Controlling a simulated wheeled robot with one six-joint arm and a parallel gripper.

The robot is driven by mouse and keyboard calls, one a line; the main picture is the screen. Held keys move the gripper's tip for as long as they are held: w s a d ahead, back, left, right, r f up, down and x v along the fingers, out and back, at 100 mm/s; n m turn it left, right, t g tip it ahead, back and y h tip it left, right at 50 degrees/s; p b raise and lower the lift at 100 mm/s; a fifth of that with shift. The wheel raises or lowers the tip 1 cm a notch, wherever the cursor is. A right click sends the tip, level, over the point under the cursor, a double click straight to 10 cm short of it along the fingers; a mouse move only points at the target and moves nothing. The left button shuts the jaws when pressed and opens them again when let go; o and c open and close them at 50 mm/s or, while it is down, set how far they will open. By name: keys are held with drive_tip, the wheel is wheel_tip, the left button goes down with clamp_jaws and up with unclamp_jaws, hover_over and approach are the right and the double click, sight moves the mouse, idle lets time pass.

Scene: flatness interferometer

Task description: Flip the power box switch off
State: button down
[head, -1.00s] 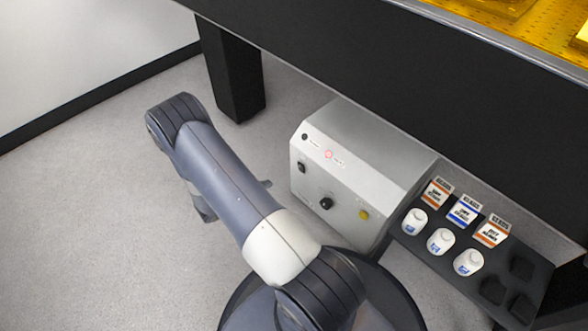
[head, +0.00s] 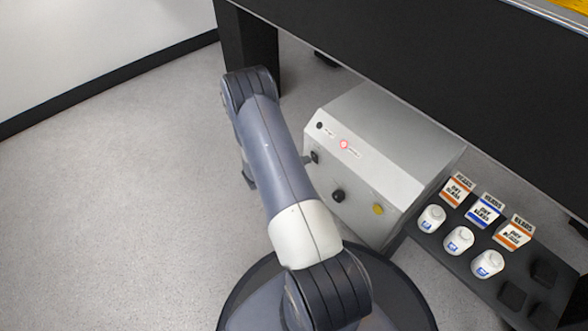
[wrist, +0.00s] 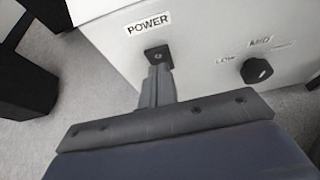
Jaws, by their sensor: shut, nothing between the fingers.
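The grey power box (head: 395,130) stands on the floor under the dark table, with a lit red lamp (head: 343,145) on its upper front. Its black power switch (head: 315,157) is at the left of the front face; in the wrist view the switch (wrist: 157,51) sits just below the POWER label (wrist: 148,22). My gripper (wrist: 158,72) is shut and empty, its tips right at the lower part of the switch. The tips hide part of the switch, so I cannot tell its position or whether they touch it.
A black knob (wrist: 257,70) marked LOW and MID is to the right of the switch. A yellow button (head: 377,209) sits further right. A dark tray (head: 428,237) with bottles and boxes stands beside the box. Floor at the left is clear.

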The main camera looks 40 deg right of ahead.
drive_tip(key=shift+d, duration=0.5)
drive_tip(key=shift+r, duration=0.1)
drive_tip(key=shift+d+r, duration=0.15)
drive_tip(key=shift+d, duration=0.1)
drive_tip(key=shift+r+p, duration=0.55)
drive_tip(key=shift+r, duration=0.15)
